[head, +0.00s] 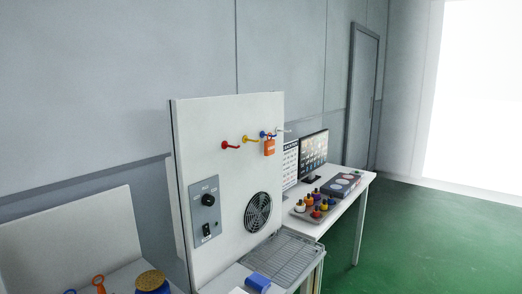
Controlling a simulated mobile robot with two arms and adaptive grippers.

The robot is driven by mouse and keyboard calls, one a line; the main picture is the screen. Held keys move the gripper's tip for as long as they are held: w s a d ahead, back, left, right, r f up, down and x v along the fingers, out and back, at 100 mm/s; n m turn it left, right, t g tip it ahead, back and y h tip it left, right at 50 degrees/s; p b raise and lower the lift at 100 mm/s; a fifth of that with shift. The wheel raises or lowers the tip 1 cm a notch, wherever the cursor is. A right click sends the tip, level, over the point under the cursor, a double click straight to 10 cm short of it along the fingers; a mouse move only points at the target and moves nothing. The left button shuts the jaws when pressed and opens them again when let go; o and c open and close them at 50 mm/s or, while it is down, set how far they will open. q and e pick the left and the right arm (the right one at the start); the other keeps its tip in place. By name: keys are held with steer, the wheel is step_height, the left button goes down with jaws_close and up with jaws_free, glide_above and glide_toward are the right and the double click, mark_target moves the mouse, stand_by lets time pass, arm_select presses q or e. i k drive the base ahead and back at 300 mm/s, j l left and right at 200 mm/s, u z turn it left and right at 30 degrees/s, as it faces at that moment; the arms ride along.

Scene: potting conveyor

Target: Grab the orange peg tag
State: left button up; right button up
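The orange tag (269,148) hangs on the blue peg (263,134) of an upright white panel (228,170), near the panel's right edge. Its small loop goes up to the peg. A red peg (229,146) and a yellow peg (249,140) stick out to the left of it, both bare. A pale peg (284,130) is just to its right. Neither of my grippers shows in the head view.
The panel carries a knob plate (206,222) and a round fan grille (258,212). Below are a wire rack (285,256) and a blue block (258,283). A table at right holds a monitor (314,150) and a tray of small bottles (300,213). A blue jar (152,281) stands front left. Green floor at right is clear.

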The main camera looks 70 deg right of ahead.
mark_target(269, 145)
steer(key=j+z, duration=0.1)
steer(key=z, duration=0.35)
steer(key=j+z, duration=0.15)
steer(key=z, duration=0.25)
steer(key=j+z, duration=0.1)
steer(key=z, duration=0.35)
steer(key=i+j, duration=0.05)
